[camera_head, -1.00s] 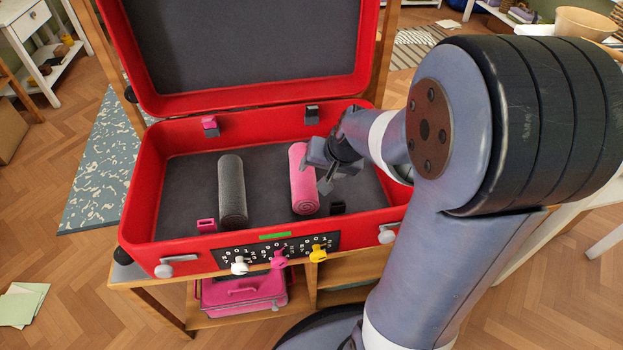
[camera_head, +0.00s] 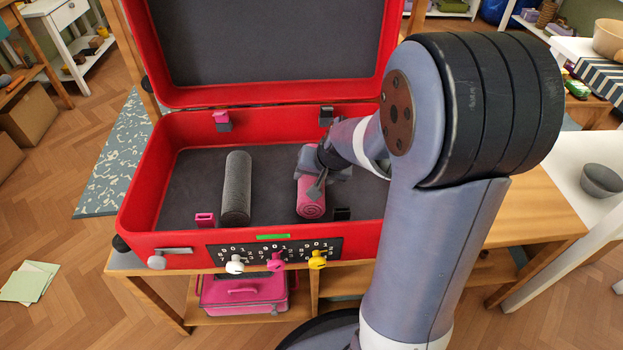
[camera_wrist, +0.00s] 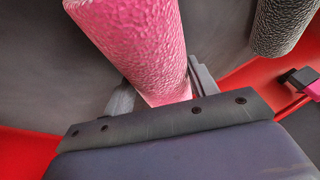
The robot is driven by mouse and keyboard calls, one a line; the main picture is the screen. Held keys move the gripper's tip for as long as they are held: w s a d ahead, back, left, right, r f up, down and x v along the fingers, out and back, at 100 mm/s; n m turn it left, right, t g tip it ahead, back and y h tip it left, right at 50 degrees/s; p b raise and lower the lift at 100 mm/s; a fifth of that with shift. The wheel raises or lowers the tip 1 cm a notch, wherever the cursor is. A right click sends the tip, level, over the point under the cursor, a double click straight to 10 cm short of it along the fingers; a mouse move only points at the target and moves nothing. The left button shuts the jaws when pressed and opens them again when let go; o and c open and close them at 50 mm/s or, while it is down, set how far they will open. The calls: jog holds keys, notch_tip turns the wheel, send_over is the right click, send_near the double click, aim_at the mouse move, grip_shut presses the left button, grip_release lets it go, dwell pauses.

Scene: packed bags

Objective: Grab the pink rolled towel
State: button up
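The pink rolled towel (camera_head: 313,208) lies lengthwise on the dark lining of the open red suitcase (camera_head: 170,257), right of the middle. One finger shows in front of the towel's right side. In the wrist view, the pink towel (camera_wrist: 135,35) runs between my two fingers (camera_wrist: 163,92), one on each side. The fingers stand apart, and I see no firm grip on the towel.
A grey rolled towel (camera_head: 236,190) lies to the left in the suitcase, with free lining between the two. The raised lid (camera_head: 260,97) stands behind.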

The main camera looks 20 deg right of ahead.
jog(key=c, duration=0.6)
